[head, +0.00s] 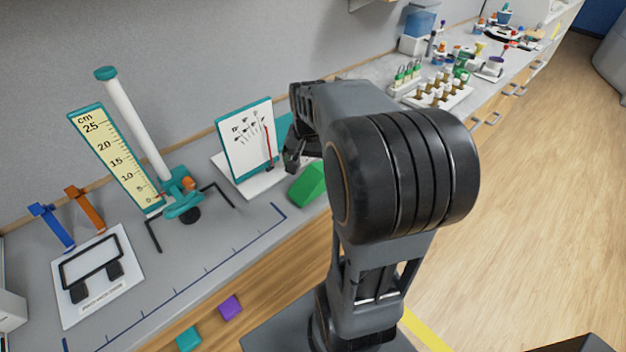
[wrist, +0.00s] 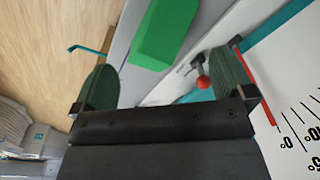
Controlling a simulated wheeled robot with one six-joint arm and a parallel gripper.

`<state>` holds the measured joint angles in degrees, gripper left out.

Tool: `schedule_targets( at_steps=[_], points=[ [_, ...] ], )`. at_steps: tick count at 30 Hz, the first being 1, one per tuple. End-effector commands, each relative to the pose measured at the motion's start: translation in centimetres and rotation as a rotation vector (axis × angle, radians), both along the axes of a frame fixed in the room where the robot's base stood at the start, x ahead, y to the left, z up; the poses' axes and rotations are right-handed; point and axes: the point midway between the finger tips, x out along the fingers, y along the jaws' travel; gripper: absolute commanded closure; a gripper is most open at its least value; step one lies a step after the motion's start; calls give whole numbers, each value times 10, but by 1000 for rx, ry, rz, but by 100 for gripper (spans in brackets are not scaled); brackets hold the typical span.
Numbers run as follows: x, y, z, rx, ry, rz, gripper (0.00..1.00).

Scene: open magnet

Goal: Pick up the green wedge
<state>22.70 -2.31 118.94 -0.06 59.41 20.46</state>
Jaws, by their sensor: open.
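The green wedge (head: 308,184) lies on the grey bench, just right of the white dial board's base, partly hidden behind my arm in the head view. In the wrist view the green wedge (wrist: 163,33) shows at the top middle, beyond my fingertips and apart from them. My gripper (wrist: 165,82) is open and empty, its two fingers spread wide. In the head view my gripper (head: 292,160) hangs in front of the dial board, above and left of the wedge.
The dial board (head: 240,142) with a red pointer stands close to my gripper; its red knob (wrist: 203,82) shows between my fingers. A tall scale stand (head: 110,155) is to the left. Bottle racks (head: 440,95) stand farther along the bench. Purple (head: 230,307) and teal (head: 188,339) blocks lie near the front.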

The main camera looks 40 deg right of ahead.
Motion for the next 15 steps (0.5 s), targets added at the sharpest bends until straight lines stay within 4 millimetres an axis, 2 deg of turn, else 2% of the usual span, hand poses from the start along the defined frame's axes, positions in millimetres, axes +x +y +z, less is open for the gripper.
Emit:
schedule_targets(
  at_steps=[1, 4, 9, 12, 15],
  points=[
    [11, -21, -3, 18, 26, -142, 0],
    [26, -40, 4, 35, 45, -378, 0],
    [34, -42, 23, 43, 39, -606, 0],
    [32, -41, 20, 48, 52, -674, 0],
    [31, -40, 8, 49, 57, -702, 0]
  ],
)
